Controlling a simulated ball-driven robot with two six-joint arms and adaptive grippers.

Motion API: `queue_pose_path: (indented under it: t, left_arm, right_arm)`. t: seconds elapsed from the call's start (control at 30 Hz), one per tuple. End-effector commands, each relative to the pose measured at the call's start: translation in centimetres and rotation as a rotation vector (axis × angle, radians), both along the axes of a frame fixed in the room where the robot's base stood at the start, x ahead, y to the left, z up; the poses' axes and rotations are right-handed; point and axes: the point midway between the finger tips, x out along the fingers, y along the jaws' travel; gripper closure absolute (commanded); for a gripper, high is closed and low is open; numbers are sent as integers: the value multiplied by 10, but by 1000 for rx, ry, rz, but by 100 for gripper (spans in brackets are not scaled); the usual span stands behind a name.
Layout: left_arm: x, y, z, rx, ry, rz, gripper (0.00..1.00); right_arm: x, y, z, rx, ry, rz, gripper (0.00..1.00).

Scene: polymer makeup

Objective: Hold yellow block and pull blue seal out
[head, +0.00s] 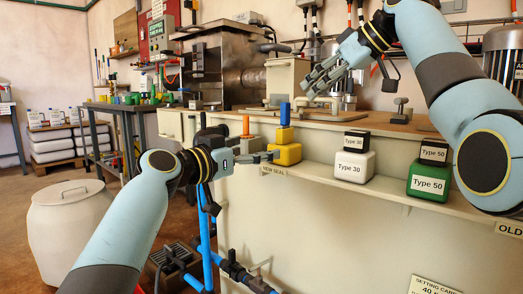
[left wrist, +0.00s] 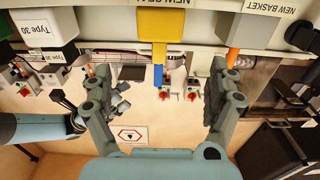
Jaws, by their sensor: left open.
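The yellow block (head: 284,154) stands on the shelf with a smaller yellow piece on top, and the blue seal (head: 284,114) sticks up from it. In the left wrist view the yellow block (left wrist: 160,25) and blue seal (left wrist: 158,75) appear upside down, between the spread fingers. My left gripper (head: 262,157) is open and level with the yellow block, its fingertips close to the block's left side; contact cannot be told. My right gripper (head: 318,78) is above and right of the blue seal, with its fingers apart and nothing between them.
An orange piece (head: 246,126) stands left of the yellow block, partly behind my left gripper. A white Type 30 block (head: 354,167) and green Type 50 block (head: 429,182) stand to the right on the shelf. Blue pipes (head: 205,235) run below.

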Motion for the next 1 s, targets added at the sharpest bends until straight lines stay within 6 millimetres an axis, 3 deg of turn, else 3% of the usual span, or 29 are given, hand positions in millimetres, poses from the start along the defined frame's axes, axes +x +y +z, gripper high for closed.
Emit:
queue_pose_path:
  t: [0.5,0.97,1.0]
  left_arm:
    - [71,-51,0,0,1,-1,10]
    - [82,-60,-1,0,1,0,10]
    - [82,-60,-1,0,1,0,14]
  right_arm:
    - [0,0,0,0,0,0,62]
    - [0,0,0,0,0,0,62]
    - [0,0,0,0,0,0,62]
